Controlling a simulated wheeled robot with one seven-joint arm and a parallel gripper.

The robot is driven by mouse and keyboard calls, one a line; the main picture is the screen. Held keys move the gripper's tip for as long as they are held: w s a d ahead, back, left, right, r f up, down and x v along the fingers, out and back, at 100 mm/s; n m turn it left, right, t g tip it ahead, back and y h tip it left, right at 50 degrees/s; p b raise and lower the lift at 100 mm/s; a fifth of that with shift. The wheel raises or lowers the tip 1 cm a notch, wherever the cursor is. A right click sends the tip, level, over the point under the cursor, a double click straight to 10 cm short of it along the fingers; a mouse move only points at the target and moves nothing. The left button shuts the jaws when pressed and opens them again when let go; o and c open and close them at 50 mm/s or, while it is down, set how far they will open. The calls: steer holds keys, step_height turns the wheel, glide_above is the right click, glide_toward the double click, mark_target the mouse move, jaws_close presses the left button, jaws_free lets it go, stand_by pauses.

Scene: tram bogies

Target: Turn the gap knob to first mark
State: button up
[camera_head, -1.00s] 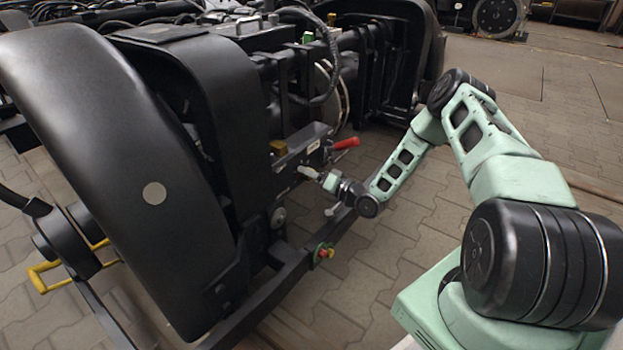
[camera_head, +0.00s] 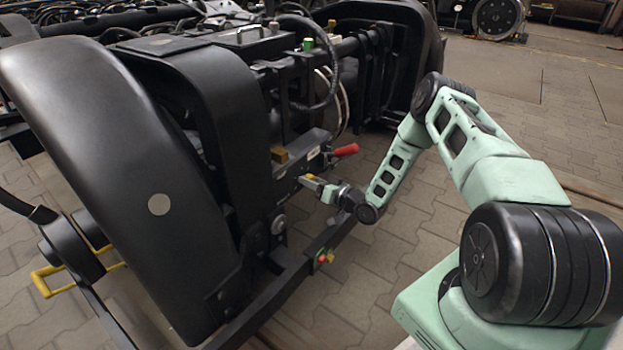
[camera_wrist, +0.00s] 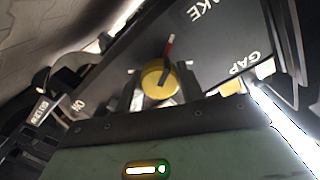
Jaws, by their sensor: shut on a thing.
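A round yellow knob (camera_wrist: 158,79) with a dark pointer bar and a red tip shows in the middle of the wrist view. The pointer points up and slightly right in that view. My gripper (camera_wrist: 160,85) is shut on this knob, with a finger on either side of it. The word GAP is printed on the dark panel (camera_wrist: 215,45) to the right of the knob. In the head view, my gripper (camera_head: 316,183) is at the side panel of the bogie. The knob's marks cannot be made out.
A red-handled lever (camera_head: 345,150) sticks out just above my gripper in the head view. A red and green fitting (camera_head: 325,257) sits on the dark frame bar below. The paved floor to the right is open.

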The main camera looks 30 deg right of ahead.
stand_by(0.3)
steer(key=o, duration=1)
steer(key=p+v, duration=0.6)
steer(key=v, duration=1.1)
steer(key=shift+s, duration=0.2)
steer(key=shift+w+r, duration=0.1)
